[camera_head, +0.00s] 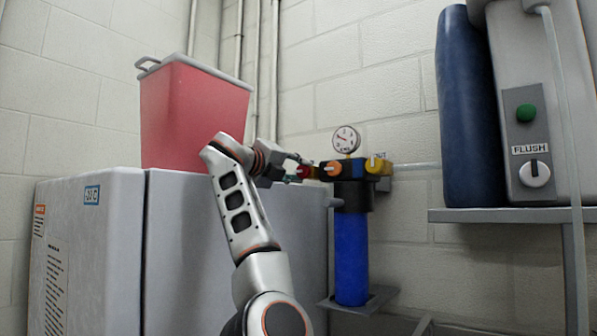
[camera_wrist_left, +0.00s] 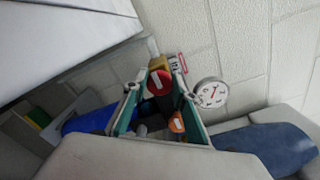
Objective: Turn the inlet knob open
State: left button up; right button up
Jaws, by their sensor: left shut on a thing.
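The inlet knob is red (camera_head: 303,172), at the left end of the filter head. In the left wrist view its round red face (camera_wrist_left: 159,82) carries a pale bar, beside a yellow block (camera_wrist_left: 156,63). My left gripper (camera_head: 299,170) reaches it from the left and is shut on it; in the left wrist view the fingertips (camera_wrist_left: 157,77) lie on either side of the knob. An orange knob (camera_head: 333,168) sits on the dark head, and a yellow outlet block (camera_head: 378,166) is at its right. My right gripper is not in view.
A blue filter housing (camera_head: 351,258) hangs below the head, with a round gauge (camera_head: 346,139) above. A red bin (camera_head: 192,115) stands on the grey cabinet (camera_head: 92,240) to the left. A shelf (camera_head: 500,215) on the right holds a blue cylinder (camera_head: 466,110) and a flush panel (camera_head: 530,145).

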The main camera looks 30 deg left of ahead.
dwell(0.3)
pick_arm(q)
jog(key=o, duration=1.1)
jog(key=shift+c, duration=0.2)
jog(key=s+a, duration=0.1)
jog(key=s, duration=1.1)
